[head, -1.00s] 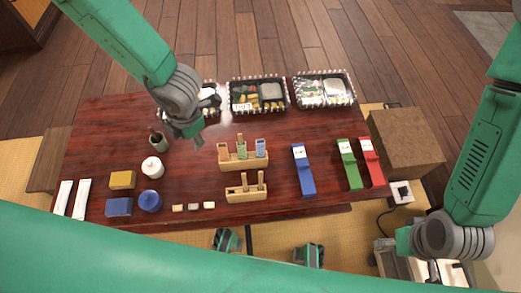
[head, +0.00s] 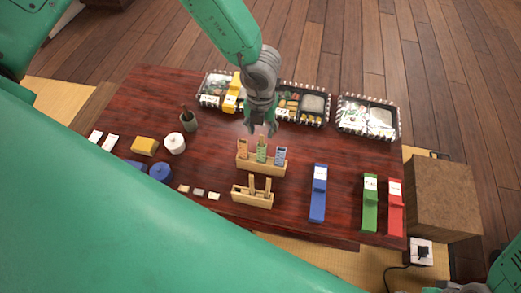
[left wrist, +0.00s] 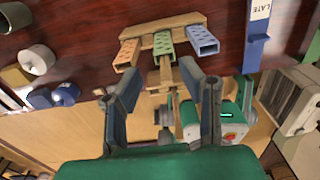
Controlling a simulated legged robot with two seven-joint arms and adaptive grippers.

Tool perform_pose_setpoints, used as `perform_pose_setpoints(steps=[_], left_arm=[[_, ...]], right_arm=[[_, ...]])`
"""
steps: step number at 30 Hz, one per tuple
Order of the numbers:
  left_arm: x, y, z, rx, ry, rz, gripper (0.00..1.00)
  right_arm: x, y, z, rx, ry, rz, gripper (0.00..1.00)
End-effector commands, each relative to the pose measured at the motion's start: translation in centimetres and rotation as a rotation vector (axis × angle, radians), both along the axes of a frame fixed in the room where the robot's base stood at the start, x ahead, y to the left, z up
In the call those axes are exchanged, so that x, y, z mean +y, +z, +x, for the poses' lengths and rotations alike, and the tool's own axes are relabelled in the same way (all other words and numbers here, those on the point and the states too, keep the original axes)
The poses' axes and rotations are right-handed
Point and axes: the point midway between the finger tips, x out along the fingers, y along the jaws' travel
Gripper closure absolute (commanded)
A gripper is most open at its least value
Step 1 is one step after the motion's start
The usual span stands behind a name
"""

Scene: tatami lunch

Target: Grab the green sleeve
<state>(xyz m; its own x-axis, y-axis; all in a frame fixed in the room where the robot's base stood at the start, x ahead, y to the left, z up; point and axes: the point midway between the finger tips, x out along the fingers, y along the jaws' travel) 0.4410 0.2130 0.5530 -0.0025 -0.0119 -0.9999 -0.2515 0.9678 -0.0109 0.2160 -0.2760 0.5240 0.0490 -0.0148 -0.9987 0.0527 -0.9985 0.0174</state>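The green sleeve (head: 262,150) stands in the middle of a wooden rack (head: 244,166), between an orange sleeve (head: 243,148) and a blue sleeve (head: 280,154). In the left wrist view the green sleeve (left wrist: 166,41) also shows between the orange one (left wrist: 126,55) and the blue one (left wrist: 203,40). My left gripper (head: 261,129) is just beyond and above the green sleeve in the head view. In the left wrist view its fingers (left wrist: 163,88) are apart with no object held, and the sleeve is ahead of the gap. My right gripper is out of view.
A second wooden rack (head: 238,195) with upright sticks stands in front. Lunch trays (head: 340,110) line the back edge. Blue (head: 318,200), green (head: 370,205) and red (head: 395,210) holders stand at right. A cup (head: 188,123) and white jar (head: 175,143) are at left.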

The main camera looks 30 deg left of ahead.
Motion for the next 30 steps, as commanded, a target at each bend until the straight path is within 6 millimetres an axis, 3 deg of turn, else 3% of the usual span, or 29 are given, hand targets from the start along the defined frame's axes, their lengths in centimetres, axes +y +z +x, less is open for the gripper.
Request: perform_pose_setpoints(steps=[3, 11, 19, 28, 30], left_arm=[[-0.2, -1.9, 0.0, -0.001, -0.003, 0.005, 0.66], [0.0, -3.4, -0.2, -0.001, -0.003, 0.001, 0.66], [0.2, -7.5, -0.8, 0.001, -0.005, 0.001, 0.66], [-0.1, -7.9, -0.7, -0.002, -0.003, 0.004, 0.66], [-0.1, -7.9, -0.7, -0.001, -0.003, 0.003, 0.88]], right_arm=[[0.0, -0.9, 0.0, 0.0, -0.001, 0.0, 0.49], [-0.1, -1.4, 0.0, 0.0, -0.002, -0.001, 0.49], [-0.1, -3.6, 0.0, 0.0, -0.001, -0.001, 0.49], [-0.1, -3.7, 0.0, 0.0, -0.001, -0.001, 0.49], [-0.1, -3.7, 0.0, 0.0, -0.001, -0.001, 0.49]])
